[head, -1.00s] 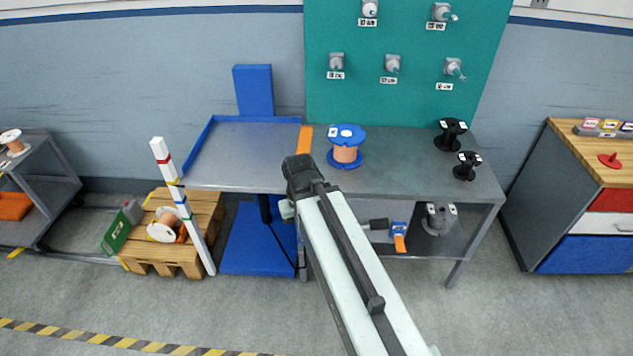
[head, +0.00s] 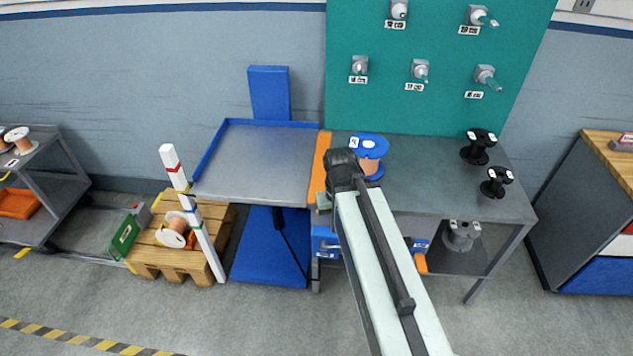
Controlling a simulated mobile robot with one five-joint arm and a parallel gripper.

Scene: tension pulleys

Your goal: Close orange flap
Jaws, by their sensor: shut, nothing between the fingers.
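The orange flap (head: 319,160) is a narrow strip between the grey top of the blue-edged lift table (head: 262,160) and the left end of the grey bench (head: 430,190). I cannot tell whether it lies flat or stands at an angle. My arm reaches in from the lower right, and its dark wrist covers part of the view just right of the flap. My gripper (head: 324,203) shows only as a small grey piece at the flap's near end. It is shut and empty; its fingertips are mostly hidden, and contact with the flap cannot be told.
A blue-flanged spool (head: 369,147) stands on the bench right behind my wrist. Two black spools (head: 478,146) stand farther right. A red-and-white striped post (head: 190,210) and a wooden pallet (head: 160,255) stand left of the lift table. The lift table's top is clear.

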